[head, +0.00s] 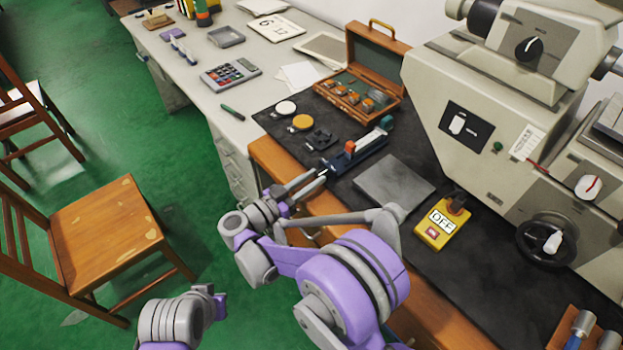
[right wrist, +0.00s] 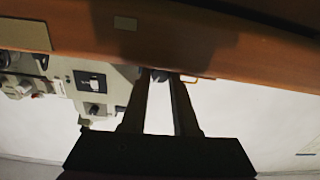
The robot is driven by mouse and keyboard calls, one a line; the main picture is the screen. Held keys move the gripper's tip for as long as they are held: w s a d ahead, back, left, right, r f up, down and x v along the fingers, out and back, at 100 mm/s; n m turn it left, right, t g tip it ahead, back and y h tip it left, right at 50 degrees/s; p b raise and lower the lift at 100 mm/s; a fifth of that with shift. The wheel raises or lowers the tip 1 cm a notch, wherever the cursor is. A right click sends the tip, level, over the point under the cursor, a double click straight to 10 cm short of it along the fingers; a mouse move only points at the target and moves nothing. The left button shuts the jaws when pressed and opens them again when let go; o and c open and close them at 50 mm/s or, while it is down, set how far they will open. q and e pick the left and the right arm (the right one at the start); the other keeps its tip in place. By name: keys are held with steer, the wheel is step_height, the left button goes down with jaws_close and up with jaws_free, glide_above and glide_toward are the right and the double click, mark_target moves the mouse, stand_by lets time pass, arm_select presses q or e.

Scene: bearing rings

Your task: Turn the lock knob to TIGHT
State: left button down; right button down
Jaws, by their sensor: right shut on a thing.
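A dark blue bench fixture (head: 362,152) with an orange block (head: 350,147) and a green-topped end (head: 387,123) lies on the black mat. My right gripper (head: 324,172) reaches the fixture's near left end, at the edge of the bench. In the right wrist view, its fingers (right wrist: 160,78) are shut on a small dark knob (right wrist: 159,74), which I take to be the lock knob. The fingers hide most of the knob, and no TIGHT marking is readable. Part of my left arm shows at the lower left, but its gripper is not visible.
A yellow box marked OFF (head: 440,222) and a grey plate (head: 393,184) lie to the right of the fixture. A large beige machine (head: 450,90) stands behind. Small round pieces (head: 302,122) and an open wooden case (head: 375,48) lie beyond. A chair (head: 108,225) stands left.

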steer(key=m+b, duration=0.1)
steer(key=m, duration=0.2)
steer(key=shift+f+b, duration=0.1)
steer(key=shift+b, duration=0.2)
steer(key=shift+m, duration=1.3)
steer(key=c, duration=0.7)
jaws_free()
